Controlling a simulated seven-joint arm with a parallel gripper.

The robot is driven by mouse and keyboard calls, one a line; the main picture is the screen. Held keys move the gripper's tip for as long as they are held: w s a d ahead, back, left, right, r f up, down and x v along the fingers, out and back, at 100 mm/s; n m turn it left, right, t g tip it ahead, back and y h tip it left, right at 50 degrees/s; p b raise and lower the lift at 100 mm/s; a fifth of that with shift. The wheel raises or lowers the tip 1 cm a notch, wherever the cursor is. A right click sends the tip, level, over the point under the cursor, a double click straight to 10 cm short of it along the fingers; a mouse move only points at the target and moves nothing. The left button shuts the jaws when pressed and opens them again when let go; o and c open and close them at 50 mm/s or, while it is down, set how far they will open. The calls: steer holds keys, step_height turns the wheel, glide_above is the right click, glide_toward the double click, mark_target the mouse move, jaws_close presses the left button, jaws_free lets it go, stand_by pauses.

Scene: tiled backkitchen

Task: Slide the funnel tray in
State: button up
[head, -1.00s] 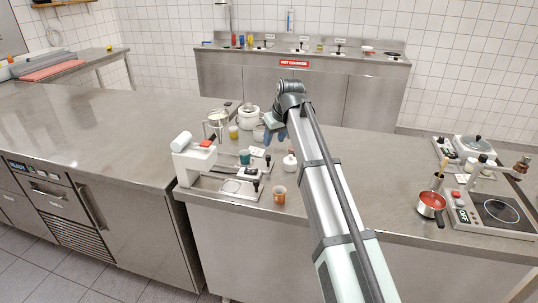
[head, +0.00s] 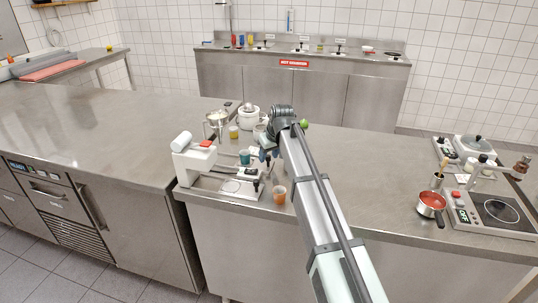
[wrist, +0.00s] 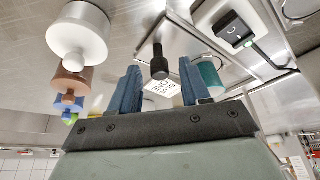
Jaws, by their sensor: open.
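A white dispenser machine (head: 194,160) stands on a metal base at the front left of the island. A metal tray-like slide (head: 230,186) lies low at its front, with black knobs at its right end (head: 252,174). I cannot tell for certain which part is the funnel tray. In the wrist view a black knob on a stem (wrist: 158,64) shows beyond and between my fingers, apart from both. My gripper (wrist: 158,82) is open and empty. In the head view my gripper (head: 267,152) is over the machine's right side, partly hidden by my arm.
A teal cup (head: 245,157) stands by the machine; it also shows in the wrist view (wrist: 211,76). An orange cup (head: 279,195) stands near the front edge.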

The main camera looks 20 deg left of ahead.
mark_target(243, 150)
steer(key=shift+c, duration=0.2)
jaws_close()
stand_by(0.3)
steer(key=a, duration=1)
steer(key=shift+c, duration=1)
jaws_free()
steer(key=shift+a, duration=0.1)
steer(key=shift+o, duration=1.2)
